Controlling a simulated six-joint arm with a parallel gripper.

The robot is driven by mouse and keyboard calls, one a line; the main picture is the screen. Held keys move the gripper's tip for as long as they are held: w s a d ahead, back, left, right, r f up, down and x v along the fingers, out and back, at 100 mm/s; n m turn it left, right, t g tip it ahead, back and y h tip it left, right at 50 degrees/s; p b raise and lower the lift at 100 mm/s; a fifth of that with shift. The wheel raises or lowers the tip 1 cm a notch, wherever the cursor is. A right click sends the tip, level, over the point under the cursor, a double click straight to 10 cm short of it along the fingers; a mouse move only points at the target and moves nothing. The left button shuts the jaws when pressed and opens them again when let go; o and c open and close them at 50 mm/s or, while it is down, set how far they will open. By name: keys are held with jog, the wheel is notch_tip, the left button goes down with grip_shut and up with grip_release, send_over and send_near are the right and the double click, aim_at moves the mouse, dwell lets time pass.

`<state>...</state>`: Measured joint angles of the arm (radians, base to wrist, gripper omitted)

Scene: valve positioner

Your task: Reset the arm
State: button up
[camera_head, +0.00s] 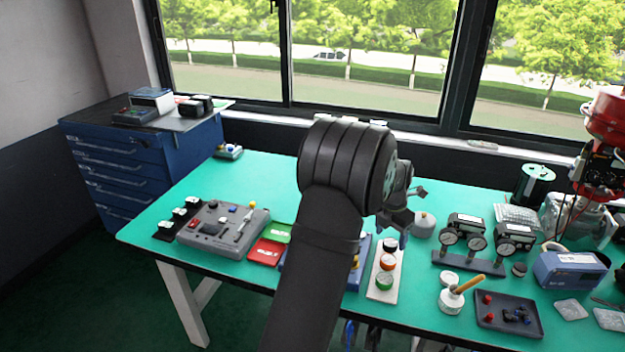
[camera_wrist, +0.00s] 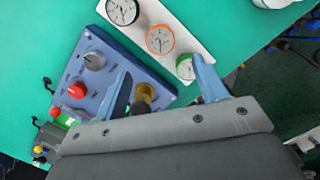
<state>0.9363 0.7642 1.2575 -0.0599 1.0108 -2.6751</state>
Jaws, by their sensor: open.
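My gripper (camera_head: 410,215) is above the middle of the green table, partly hidden behind my own dark arm in the head view. In the wrist view my gripper's two blue fingers (camera_wrist: 160,92) are spread apart with nothing held between them. A blue control box (camera_wrist: 92,68) with a grey knob, a red button and a brass-coloured knob lies below, the left finger overlapping it in the picture. A white strip with several round gauges (camera_wrist: 158,40) lies beside the box; the right finger overlaps its end. In the head view the arm hides much of the blue box (camera_head: 353,275).
A grey control panel (camera_head: 222,230) and red and green cards (camera_head: 266,252) lie left of the arm. Gauge units (camera_head: 470,246), a dark tray (camera_head: 508,315), a blue box (camera_head: 570,270) and a red-topped valve (camera_head: 603,125) crowd the right. Bare table (camera_head: 190,195) shows at far left.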

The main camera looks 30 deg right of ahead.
aim_at(389, 259)
jog(key=f, duration=0.3)
jog(key=d+f, duration=0.1)
jog(key=f, duration=0.7)
jog(key=shift+w+d, duration=0.1)
jog(key=shift+d, duration=0.15)
jog(key=shift+r, duration=1.8)
jog(key=shift+f, duration=0.1)
